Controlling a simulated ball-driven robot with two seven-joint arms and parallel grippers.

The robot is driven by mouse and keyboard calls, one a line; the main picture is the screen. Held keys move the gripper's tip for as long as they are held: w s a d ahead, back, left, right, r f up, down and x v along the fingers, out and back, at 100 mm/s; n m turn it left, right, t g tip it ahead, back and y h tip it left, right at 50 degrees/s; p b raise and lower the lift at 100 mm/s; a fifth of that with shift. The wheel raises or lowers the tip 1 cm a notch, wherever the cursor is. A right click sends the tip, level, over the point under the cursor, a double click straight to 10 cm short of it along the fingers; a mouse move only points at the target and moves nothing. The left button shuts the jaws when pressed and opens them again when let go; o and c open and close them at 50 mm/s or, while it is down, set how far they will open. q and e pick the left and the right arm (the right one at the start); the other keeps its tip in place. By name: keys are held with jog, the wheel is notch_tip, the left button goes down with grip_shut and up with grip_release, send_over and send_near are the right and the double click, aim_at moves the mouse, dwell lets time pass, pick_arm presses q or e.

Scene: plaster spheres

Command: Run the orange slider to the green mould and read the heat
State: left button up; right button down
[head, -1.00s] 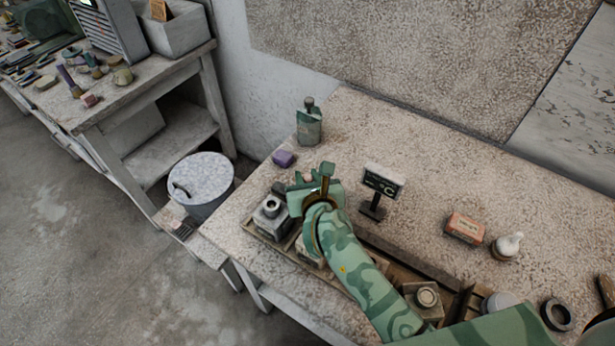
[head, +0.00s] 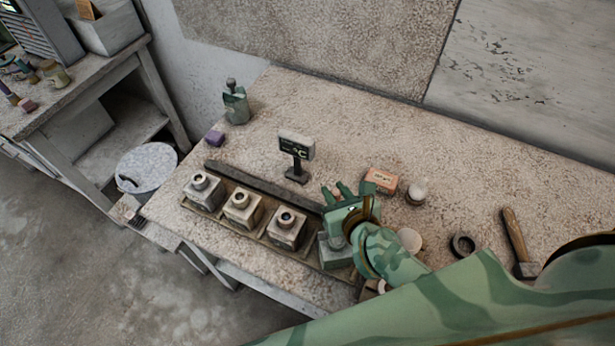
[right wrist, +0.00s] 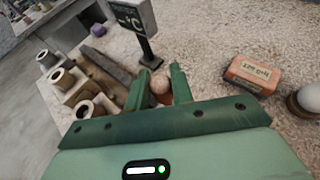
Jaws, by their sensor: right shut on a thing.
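My right gripper (head: 349,193) is at the right end of a row of moulds. In the right wrist view its fingers (right wrist: 160,88) are on either side of a round pinkish knob (right wrist: 160,84), which may be the slider's; its orange colour is not clear. A greenish block (head: 335,254), perhaps the green mould, stands just below the gripper, partly hidden by it. Three pale block moulds with round necks, such as the middle one (head: 242,207), stand to its left. The temperature display (head: 296,147) shows a °C sign; its digits are too small to read. My left gripper is out of view.
A dark rail (head: 262,186) runs behind the moulds. An orange-red box (head: 381,180), a white-topped round thing (head: 416,192), a black ring (head: 462,245) and a wooden-handled tool (head: 514,235) lie to the right. A green bottle (head: 236,105) stands at the back left.

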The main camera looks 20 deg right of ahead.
jog(key=shift+s+d, duration=1)
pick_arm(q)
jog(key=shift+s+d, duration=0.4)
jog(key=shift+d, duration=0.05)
pick_arm(e)
jog(key=shift+s+d, duration=0.45)
jog(key=shift+s, duration=0.05)
jog(key=c, duration=1.2)
grip_release()
jog(key=shift+c, duration=0.2)
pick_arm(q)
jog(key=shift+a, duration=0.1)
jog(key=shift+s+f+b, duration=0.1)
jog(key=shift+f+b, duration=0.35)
pick_arm(e)
jog(key=v, duration=1.6)
